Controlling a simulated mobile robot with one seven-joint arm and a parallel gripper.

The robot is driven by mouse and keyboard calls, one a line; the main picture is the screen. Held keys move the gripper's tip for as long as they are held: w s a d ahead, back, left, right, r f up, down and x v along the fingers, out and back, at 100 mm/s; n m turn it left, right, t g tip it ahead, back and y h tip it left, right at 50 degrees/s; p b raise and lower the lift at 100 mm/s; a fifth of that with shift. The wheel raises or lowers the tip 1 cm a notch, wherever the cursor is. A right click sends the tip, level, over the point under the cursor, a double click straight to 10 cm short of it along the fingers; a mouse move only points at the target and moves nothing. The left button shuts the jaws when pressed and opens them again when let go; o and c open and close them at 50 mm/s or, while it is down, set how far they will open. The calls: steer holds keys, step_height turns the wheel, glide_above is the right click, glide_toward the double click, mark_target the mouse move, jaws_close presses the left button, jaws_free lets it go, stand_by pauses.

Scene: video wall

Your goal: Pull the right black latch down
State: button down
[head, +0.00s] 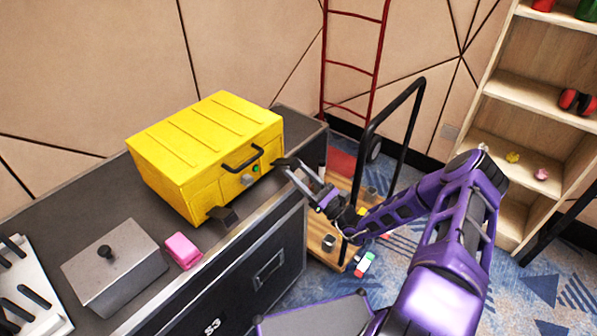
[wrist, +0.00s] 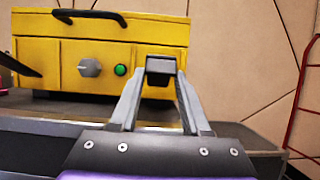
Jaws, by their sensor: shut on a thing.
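The yellow case (head: 205,145) stands on the dark cabinet, and its front fills the wrist view's upper left (wrist: 95,50). The right black latch (wrist: 160,66) is on the case's front right, between my fingertips. My gripper (wrist: 161,72) is shut on it, one grey finger on each side. In the head view my gripper (head: 283,166) reaches the case's right front corner and mostly hides that latch. The left black latch (head: 223,216) sticks out from the case's front left; part of it shows at the wrist view's left edge (wrist: 20,62).
The case front has a black handle (head: 242,158), a grey knob (wrist: 90,67) and a green button (wrist: 121,70). A pink block (head: 183,250) and a grey lidded box (head: 115,268) sit on the cabinet's left. A cart with a black handle (head: 424,84) stands to the right.

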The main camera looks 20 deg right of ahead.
steer(key=shift+a+f, duration=0.1)
steer(key=shift+f, duration=0.1)
steer(key=shift+c, duration=1.8)
jaws_free()
steer(key=shift+w, duration=0.15)
steer(key=v, duration=1.7)
steer(key=shift+s, duration=0.2)
